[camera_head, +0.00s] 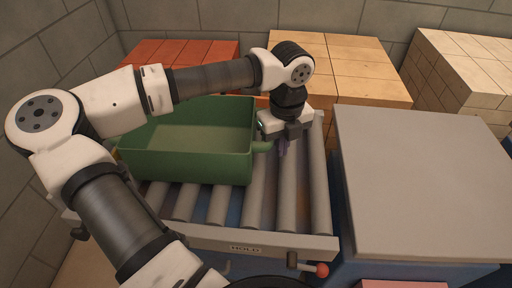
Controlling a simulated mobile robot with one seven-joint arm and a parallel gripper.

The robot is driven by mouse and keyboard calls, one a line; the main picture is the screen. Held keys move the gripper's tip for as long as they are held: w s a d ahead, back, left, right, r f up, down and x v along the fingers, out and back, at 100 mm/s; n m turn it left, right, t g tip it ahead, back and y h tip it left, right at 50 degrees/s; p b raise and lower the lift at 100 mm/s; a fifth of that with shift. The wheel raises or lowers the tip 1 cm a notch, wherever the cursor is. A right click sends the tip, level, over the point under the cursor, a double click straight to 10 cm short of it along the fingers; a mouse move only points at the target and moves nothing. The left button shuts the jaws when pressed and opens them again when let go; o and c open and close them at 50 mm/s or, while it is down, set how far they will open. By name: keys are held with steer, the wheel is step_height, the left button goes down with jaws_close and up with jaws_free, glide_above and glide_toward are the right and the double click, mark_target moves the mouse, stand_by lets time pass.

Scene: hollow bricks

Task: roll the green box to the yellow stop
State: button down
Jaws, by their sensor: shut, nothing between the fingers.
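The green box (195,167) is an open, empty bin resting on a roller conveyor (293,195), toward its left side. A small tab or handle sticks out from its right wall. My gripper (283,147) is shut and empty, pointing down just right of the box by this tab. I cannot tell whether the fingers touch it. My arm crosses in front of the box's back rim and left side. A small yellowish piece (116,153) shows at the box's left edge, mostly hidden; I cannot tell whether it is the yellow stop.
Several bare rollers lie right of the box. The conveyor's front rail carries a HOLD label (246,249) and a red-knobbed lever (322,270). A grey-topped block (420,180) stands at right. Stacks of orange (350,65) and cream bricks (465,75) stand behind.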

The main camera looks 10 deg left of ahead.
steer(key=shift+d, duration=0.15)
steer(key=shift+d+b, duration=0.4)
steer(key=shift+d, duration=0.2)
step_height(320, 180, up, 8)
steer(key=p, duration=0.4)
stand_by(0.4)
